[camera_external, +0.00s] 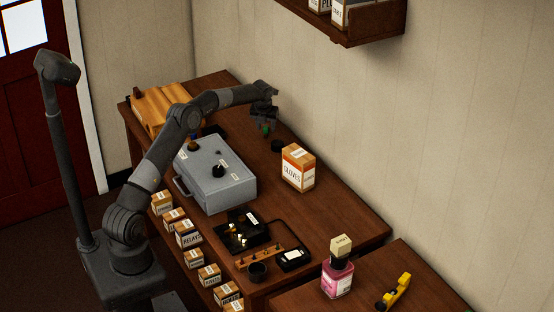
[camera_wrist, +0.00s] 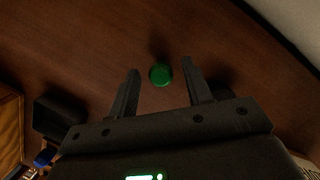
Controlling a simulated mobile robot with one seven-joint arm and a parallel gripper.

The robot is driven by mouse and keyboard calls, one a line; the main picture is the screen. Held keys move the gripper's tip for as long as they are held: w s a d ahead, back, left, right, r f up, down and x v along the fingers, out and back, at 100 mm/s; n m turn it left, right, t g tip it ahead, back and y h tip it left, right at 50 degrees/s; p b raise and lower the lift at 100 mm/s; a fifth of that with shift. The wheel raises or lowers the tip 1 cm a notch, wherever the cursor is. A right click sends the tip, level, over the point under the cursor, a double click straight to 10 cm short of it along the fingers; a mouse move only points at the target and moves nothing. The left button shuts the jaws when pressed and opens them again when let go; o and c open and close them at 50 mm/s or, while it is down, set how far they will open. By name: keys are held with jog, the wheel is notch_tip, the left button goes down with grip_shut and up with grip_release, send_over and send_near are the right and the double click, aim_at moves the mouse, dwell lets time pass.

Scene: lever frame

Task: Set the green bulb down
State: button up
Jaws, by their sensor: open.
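The green bulb (camera_wrist: 160,74) shows as a small round green thing over the brown wood table in the wrist view. It lies between and just beyond the tips of my gripper (camera_wrist: 158,82), with a visible gap on each side. In the external view the green bulb (camera_external: 266,130) is a small green spot right under my gripper (camera_external: 264,118), over the back part of the table. My gripper is open and points down. I cannot tell whether the bulb touches the tabletop.
A grey metal case (camera_external: 214,178) stands left of my gripper. A gloves box (camera_external: 298,168) and a small dark round thing (camera_external: 277,146) are to its right. Bare tabletop (camera_external: 340,215) lies right of the gloves box.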

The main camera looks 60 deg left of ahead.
jog(key=v, duration=1.1)
jog(key=s+d+r+n, duration=0.5)
jog(key=d+r, duration=0.6)
jog(key=d, duration=0.1)
jog(key=s+d+r+n+t, duration=0.1)
jog(key=s+d+r+n, duration=0.2)
jog(key=s+d, duration=0.35)
jog(key=s+d+r+n+t, duration=0.1)
jog(key=s+d+r+n, duration=0.3)
jog(key=s, duration=0.3)
jog(key=s+d+f+n, duration=0.2)
jog(key=s+n, duration=0.3)
jog(key=s, duration=0.4)
jog(key=s+d+f+n+t+h, duration=0.1)
jog(key=s+d+f+n, duration=0.2)
jog(key=s, duration=0.7)
jog(key=s+d+f+n+h, duration=0.1)
jog(key=s+d+n, duration=0.4)
jog(key=s, duration=0.5)
jog(key=shift+s+d+f+n, duration=0.2)
jog(key=shift+d+f+n, duration=0.05)
jog(key=shift+f+n, duration=0.7)
jog(key=shift+r, duration=0.1)
